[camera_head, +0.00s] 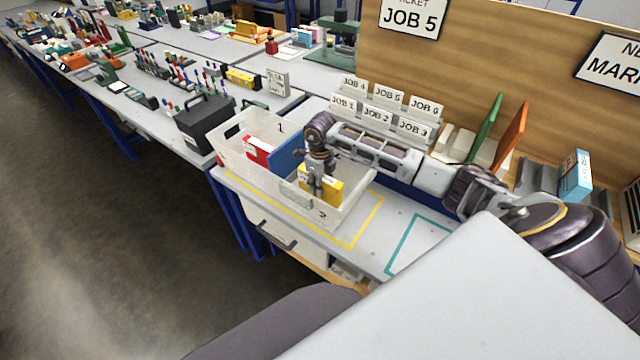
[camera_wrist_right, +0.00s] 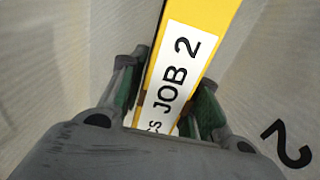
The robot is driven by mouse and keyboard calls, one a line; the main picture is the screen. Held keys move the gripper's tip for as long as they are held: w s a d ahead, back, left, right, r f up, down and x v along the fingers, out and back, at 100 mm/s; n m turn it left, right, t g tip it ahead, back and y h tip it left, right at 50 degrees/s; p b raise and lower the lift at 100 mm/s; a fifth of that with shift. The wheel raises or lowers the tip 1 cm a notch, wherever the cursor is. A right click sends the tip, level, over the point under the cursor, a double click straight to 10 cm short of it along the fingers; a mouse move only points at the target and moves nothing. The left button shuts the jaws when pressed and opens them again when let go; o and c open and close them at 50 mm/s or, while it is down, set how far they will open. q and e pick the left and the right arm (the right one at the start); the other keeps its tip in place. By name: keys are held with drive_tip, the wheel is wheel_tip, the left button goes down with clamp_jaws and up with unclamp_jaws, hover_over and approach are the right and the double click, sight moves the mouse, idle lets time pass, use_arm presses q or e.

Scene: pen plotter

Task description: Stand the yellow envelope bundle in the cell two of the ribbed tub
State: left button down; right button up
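The ribbed tub (camera_head: 233,150) is translucent white and stands on the bench, with a 1 on its far part and a 2 on its near part. The yellow envelope bundle (camera_head: 335,192) is in the near cell, marked 2, roughly upright; its bottom is hidden. My right gripper (camera_head: 316,185) reaches down into that cell with its fingers on both sides of the bundle. In the right wrist view the bundle (camera_wrist_right: 205,22) shows a white JOB 2 label between the fingertips (camera_wrist_right: 167,100), which appear to touch it. My left gripper is not in view.
A red bundle (camera_head: 258,150) and a blue board (camera_head: 287,153) stand in the tub's far part. A black case (camera_head: 205,123) is left of the tub. JOB cards (camera_head: 377,117) stand behind my right arm. The teal-outlined bench area (camera_head: 418,240) is clear.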

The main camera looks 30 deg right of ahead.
drive_tip(key=shift+o, duration=1.3)
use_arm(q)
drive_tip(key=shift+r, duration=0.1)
use_arm(e)
drive_tip(key=shift+r, duration=0.2)
wheel_tip(320, 180, up, 10)
drive_tip(key=shift+r, duration=0.2)
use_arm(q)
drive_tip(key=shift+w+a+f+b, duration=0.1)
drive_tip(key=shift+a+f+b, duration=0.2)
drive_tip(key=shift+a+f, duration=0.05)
use_arm(e)
drive_tip(key=shift+r, duration=0.8)
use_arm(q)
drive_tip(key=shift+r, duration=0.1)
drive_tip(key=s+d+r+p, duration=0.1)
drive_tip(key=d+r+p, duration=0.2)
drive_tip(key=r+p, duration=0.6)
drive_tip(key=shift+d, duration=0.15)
use_arm(e)
wheel_tip(320, 180, up, 9)
